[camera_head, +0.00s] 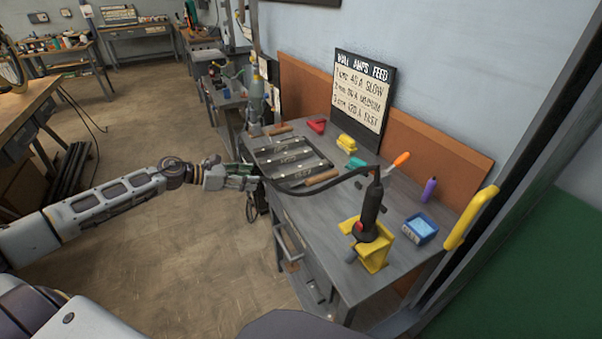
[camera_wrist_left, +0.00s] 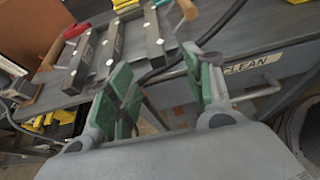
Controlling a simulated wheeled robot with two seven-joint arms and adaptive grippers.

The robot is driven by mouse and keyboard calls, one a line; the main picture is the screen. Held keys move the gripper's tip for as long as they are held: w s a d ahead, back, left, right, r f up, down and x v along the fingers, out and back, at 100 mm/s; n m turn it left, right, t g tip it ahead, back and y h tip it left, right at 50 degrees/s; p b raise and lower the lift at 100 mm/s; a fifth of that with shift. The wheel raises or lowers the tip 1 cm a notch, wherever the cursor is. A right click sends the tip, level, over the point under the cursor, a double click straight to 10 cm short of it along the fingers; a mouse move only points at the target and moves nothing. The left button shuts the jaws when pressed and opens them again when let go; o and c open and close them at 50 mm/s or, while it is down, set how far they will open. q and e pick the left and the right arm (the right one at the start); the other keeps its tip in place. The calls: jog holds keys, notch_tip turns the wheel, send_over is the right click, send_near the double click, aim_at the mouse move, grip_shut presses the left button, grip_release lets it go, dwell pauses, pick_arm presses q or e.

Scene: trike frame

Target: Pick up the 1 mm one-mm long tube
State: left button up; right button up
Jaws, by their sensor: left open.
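Several dark bar-like tubes (camera_head: 290,157) with small pale marks lie side by side on the left part of the grey workbench (camera_head: 325,225). They also show in the left wrist view as dark bars (camera_wrist_left: 115,42) with white dots. Their labels are too small to read, so I cannot tell which is the 1 mm one. My left gripper (camera_head: 257,181) is at the bench's left edge, just short of the tubes. In the left wrist view, its green-padded fingers (camera_wrist_left: 157,70) are apart with no tube between them; the tubes lie beyond. My right gripper is not in view.
A black-handled torch (camera_head: 371,210) stands in a yellow holder (camera_head: 377,257), its dark cable (camera_head: 325,182) arching close to my left gripper. Wooden-handled tools (camera_head: 321,178) lie by the tubes. A blue box (camera_head: 420,229) and purple bottle (camera_head: 429,189) stand to the right.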

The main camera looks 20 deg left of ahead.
aim_at(274, 177)
pick_arm(q)
jog(key=shift+b+x, duration=0.45)
jog(key=shift+x, duration=2.65)
jog(key=shift+w+d+f, duration=0.15)
jog(key=shift+w+d, duration=0.05)
jog(key=shift+w, duration=0.05)
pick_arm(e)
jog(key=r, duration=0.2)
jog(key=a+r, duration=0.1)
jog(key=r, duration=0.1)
pick_arm(q)
jog(key=shift+w, duration=0.1)
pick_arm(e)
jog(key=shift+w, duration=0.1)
